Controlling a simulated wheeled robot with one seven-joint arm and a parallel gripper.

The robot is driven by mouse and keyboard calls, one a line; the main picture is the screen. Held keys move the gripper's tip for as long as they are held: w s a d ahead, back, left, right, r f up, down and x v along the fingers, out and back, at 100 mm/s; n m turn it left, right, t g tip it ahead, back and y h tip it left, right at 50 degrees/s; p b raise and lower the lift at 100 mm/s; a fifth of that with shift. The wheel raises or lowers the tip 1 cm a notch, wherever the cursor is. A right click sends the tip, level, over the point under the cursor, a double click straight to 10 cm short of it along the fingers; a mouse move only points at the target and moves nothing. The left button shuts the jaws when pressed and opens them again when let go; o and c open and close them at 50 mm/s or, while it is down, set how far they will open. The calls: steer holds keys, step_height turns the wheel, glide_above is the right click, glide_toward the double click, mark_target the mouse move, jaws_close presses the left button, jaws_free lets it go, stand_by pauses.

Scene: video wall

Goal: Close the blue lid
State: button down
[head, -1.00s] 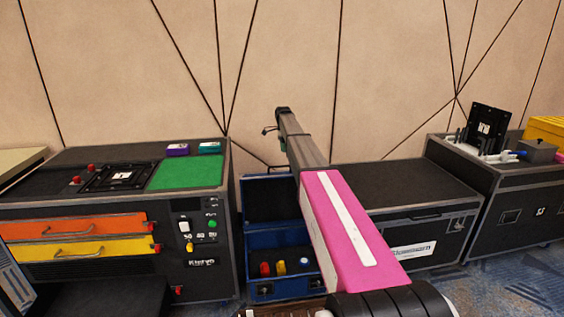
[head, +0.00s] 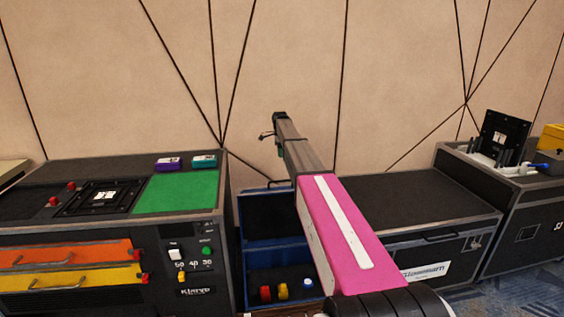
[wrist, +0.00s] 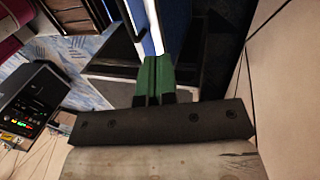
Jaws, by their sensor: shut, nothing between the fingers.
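The blue lid (head: 262,242) stands open and upright at the back of a blue case (head: 256,265) in the head view. Its inner side is dark, and my arm hides its right part. The case holds small red, yellow and blue pieces in a dark insert. In the wrist view my gripper (wrist: 155,62) has green fingers, pressed together with nothing between them. A blue surface with a bright white edge, likely the lid (wrist: 177,25), is just beyond the fingertips. I cannot tell whether they touch it. In the head view my arm reaches over the case toward the wall.
A black cabinet with a green panel (head: 178,193) and orange and yellow drawers stands left of the case. A closed black case (head: 400,205) stands right. A patterned wall (head: 290,60) is close behind. Another black case (head: 530,215) stands at far right.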

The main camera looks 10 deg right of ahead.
steer(key=x, duration=0.8)
glide_above(284, 186)
steer(key=shift+w+f, duration=0.15)
steer(key=shift+f, duration=0.65)
